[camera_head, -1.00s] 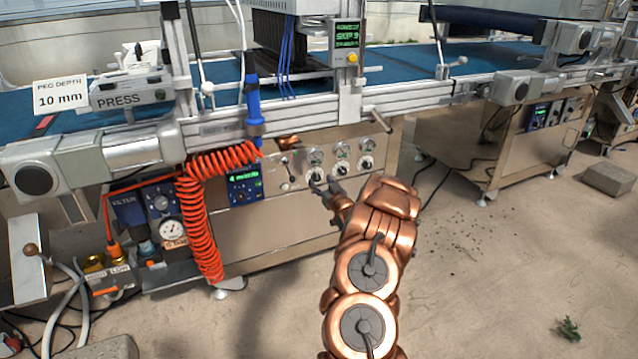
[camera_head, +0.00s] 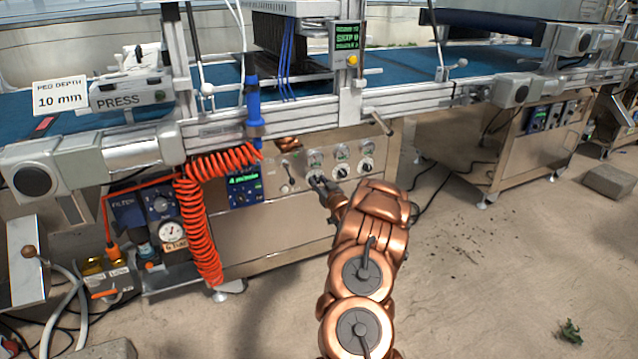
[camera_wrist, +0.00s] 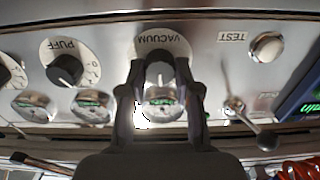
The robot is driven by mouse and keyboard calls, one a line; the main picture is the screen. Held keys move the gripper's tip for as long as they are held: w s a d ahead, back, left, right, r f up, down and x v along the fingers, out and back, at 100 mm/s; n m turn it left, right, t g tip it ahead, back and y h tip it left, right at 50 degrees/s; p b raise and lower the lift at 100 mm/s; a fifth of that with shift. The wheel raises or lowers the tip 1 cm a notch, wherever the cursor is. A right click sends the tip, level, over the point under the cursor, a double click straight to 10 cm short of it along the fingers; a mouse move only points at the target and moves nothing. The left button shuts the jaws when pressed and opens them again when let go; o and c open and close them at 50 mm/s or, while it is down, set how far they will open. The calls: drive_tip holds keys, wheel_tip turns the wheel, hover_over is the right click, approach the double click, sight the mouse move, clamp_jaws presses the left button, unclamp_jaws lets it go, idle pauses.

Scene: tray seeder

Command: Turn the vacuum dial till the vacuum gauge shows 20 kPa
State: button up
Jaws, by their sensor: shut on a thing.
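The vacuum dial (camera_wrist: 160,42), a white disc lettered VACUUM, shows upside down at the top middle of the wrist view. My gripper (camera_wrist: 160,68) has a finger on each side of its dark knob and is shut on it. In the head view my gripper (camera_head: 318,182) reaches the leftmost of the row of dials and hides most of that dial. The vacuum gauge (camera_wrist: 162,104) is a round, shiny-rimmed gauge between my fingers in the wrist view. Its face is glary and too small to read.
The puff dial (camera_wrist: 65,65) sits left of the vacuum dial in the wrist view, with other gauges below. A TEST button (camera_wrist: 266,47) and a ball-ended lever (camera_wrist: 266,141) are to the right. In the head view a coiled orange hose (camera_head: 203,225) hangs left of the panel.

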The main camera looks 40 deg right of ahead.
clamp_jaws()
drive_tip(key=n+p, duration=0.1)
drive_tip(key=p, duration=0.1)
drive_tip(key=shift+r+n+p, duration=0.2)
drive_tip(key=shift+n+p, duration=0.15)
drive_tip(key=shift+n, duration=0.05)
drive_tip(key=shift+f+n+p, duration=0.1)
drive_tip(key=shift+n+p, duration=0.6)
drive_tip(key=shift+n, duration=0.2)
drive_tip(key=o, duration=0.7)
unclamp_jaws()
drive_tip(key=shift+f, duration=0.1)
drive_tip(key=shift+s, duration=0.1)
drive_tip(key=shift+v, duration=5.9)
